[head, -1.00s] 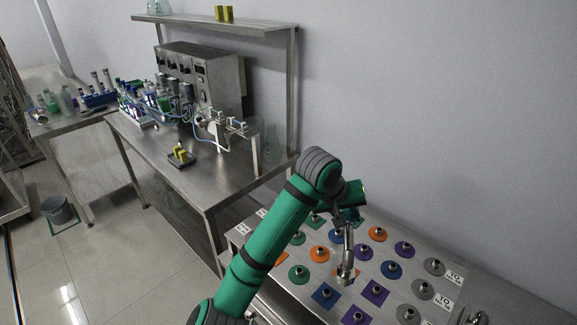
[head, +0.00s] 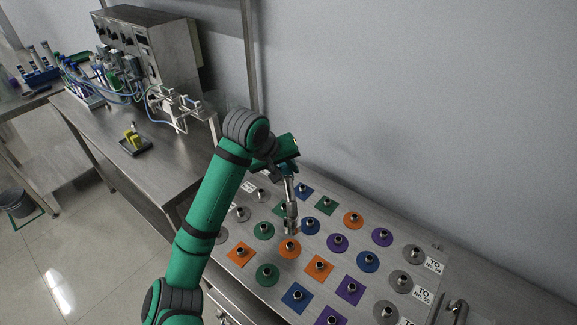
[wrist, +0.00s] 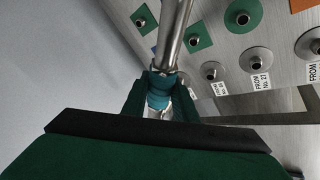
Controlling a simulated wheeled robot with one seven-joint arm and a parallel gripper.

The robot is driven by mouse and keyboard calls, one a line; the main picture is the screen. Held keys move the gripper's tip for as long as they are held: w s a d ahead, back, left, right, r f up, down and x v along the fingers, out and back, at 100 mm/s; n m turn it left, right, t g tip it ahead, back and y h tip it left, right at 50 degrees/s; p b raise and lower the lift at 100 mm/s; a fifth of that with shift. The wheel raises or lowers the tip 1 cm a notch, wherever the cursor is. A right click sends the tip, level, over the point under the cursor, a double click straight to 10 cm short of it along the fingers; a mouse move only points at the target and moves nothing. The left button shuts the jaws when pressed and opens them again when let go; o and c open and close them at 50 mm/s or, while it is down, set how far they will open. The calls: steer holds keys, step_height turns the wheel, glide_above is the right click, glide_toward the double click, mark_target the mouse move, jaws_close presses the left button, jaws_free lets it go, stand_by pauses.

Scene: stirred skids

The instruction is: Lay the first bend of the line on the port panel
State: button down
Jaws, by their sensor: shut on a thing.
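My gripper (head: 287,168) is shut on a steel tube (head: 291,205), which hangs down over the port panel (head: 345,265). The tube's lower end shows above the panel near an orange round port (head: 289,248); I cannot tell whether it touches anything. In the wrist view my gripper (wrist: 160,95) has its dark green fingers around a teal collar on the tube (wrist: 174,35). The panel carries metal ports on round and square plates of blue, green, orange, purple and grey. The arm and tube hide some of the ports.
White "TO" labels (head: 435,265) mark grey ports at the panel's right; "FROM" labels (wrist: 258,83) mark grey ports in the wrist view. A steel bench (head: 120,125) with glassware and a small dark tray (head: 136,146) stands left. A grey wall rises behind the panel.

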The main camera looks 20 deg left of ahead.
steer(key=shift+s+a+f, duration=0.1)
steer(key=shift+s+a, duration=0.25)
steer(key=shift+a, duration=0.15)
steer(key=shift+f, duration=0.15)
steer(key=shift+w+d+f, duration=0.1)
steer(key=shift+f, duration=1.2)
steer(key=shift+w+d+f, duration=0.1)
steer(key=shift+f, duration=1.2)
steer(key=shift+f, duration=0.35)
steer(key=shift+f, duration=1.5)
steer(key=shift+d+f, duration=0.1)
steer(key=shift+f, duration=0.05)
steer(key=shift+f, duration=0.1)
steer(key=shift+s+f, duration=0.1)
steer(key=shift+f, duration=0.05)
